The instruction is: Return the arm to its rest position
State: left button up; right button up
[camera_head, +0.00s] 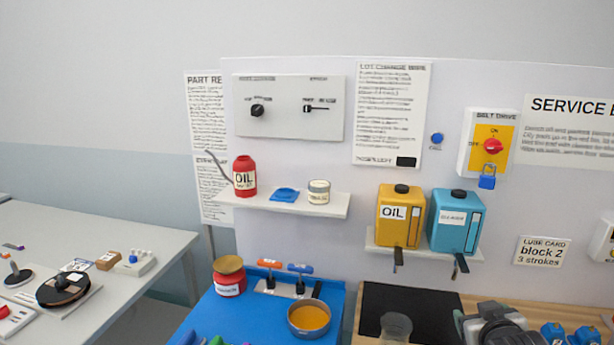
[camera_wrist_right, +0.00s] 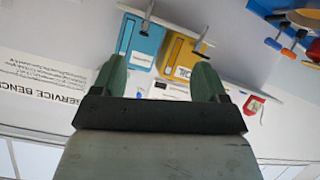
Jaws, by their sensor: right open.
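My right gripper (camera_wrist_right: 160,65) shows in the right wrist view, with its two green fingers spread apart and nothing between them. Beyond the fingers are the wall panel and the blue and yellow cans, seen upside down. The gripper touches none of them as far as I can see. In the head view a dark grey rounded shape (camera_head: 497,325) sits at the lower right edge; I cannot tell whether it is part of my right arm. My left gripper is in neither view.
The yellow oil can (camera_head: 399,220) and blue can (camera_head: 453,225) stand on a wall shelf above the bench. A blue mat (camera_head: 245,328) holds a red jar (camera_head: 229,285) and an orange-filled bowl (camera_head: 309,320). A grey table (camera_head: 110,235) stands left. The space before the upper wall looks clear.

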jog(key=s+a+f+g+y, duration=0.1)
jog(key=s+a+f+g, duration=0.25)
jog(key=s+f, duration=0.45)
jog(key=s+a+f+n+g+y, duration=0.1)
jog(key=s+a+f+g, duration=0.25)
jog(key=s, duration=0.85)
jog(key=s+a+f+g+y, duration=0.1)
jog(key=s+a+f+g, duration=0.1)
jog(key=s+a+f, duration=0.45)
jog(key=s+d+f+g+b, duration=0.1)
jog(key=s+f, duration=0.1)
jog(key=f, duration=1.3)
jog(key=s+d+f+b, duration=0.1)
jog(key=s+f+b, duration=0.1)
jog(key=f, duration=1.3)
jog(key=s+d+f+g+b, duration=0.1)
jog(key=s+d+f, duration=0.1)
jog(key=s+f, duration=1.3)
jog(key=shift+s+d+f+n+g, duration=0.3)
jog(key=shift+s+f+n, duration=0.1)
jog(key=shift+f, duration=0.3)
jog(key=shift+c, duration=0.5)
